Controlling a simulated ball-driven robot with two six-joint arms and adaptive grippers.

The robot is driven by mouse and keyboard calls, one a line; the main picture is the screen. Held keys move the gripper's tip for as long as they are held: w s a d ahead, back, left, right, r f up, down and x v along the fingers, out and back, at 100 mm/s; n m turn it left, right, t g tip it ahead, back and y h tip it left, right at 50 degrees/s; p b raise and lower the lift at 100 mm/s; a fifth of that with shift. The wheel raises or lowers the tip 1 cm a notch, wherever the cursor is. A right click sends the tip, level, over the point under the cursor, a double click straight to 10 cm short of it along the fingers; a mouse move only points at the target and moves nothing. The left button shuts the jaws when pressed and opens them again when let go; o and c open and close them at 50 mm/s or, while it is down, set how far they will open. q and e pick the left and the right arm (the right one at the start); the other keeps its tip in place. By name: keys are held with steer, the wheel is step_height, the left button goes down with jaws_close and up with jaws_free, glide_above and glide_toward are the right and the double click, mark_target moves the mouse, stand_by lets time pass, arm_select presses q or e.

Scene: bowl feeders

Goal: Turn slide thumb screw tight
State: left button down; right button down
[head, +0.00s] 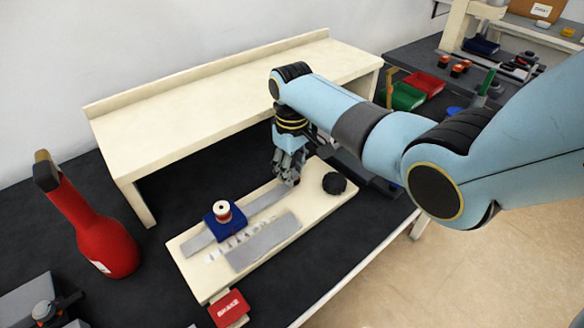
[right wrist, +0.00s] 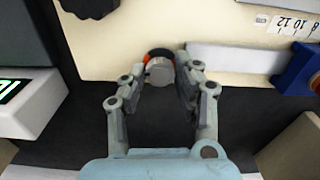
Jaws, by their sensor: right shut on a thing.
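My right gripper (head: 288,178) points down at the back edge of a cream board (head: 190,268). In the right wrist view, its fingers (right wrist: 158,82) are shut on a small round knob (right wrist: 158,70) with a grey top and an orange and black edge. In the head view the fingers mostly hide this knob. A blue slide block (head: 224,226) with a white-topped red knob (head: 222,210) sits on a metal strip (head: 198,244) on the board, apart from the gripper. Part of the block shows in the right wrist view (right wrist: 296,72). My left gripper is not in view.
A black knob (head: 334,183) stands on the board's right end. A cream raised shelf (head: 220,85) stands behind it. A red bottle (head: 103,240) is at left, and a red brake label (head: 229,308) is at the front. Green (head: 407,96) and red bins (head: 428,81) lie beyond my arm.

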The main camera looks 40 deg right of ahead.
steer(key=shift+r+m+p, duration=0.2)
steer(key=shift+m+p, duration=0.9)
steer(key=shift+m, duration=0.1)
steer(key=m+p, duration=0.2)
steer(key=m, duration=0.2)
steer(key=shift+m, duration=0.3)
steer(key=m+p, duration=0.2)
steer(key=m, duration=0.2)
arm_select(q)
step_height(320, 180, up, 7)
steer(key=p, duration=0.1)
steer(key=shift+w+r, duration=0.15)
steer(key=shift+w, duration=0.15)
arm_select(e)
steer(key=m, duration=0.5)
steer(key=shift+w+f, duration=0.1)
steer(key=shift+f, duration=0.05)
steer(key=c, duration=1)
jaws_free()
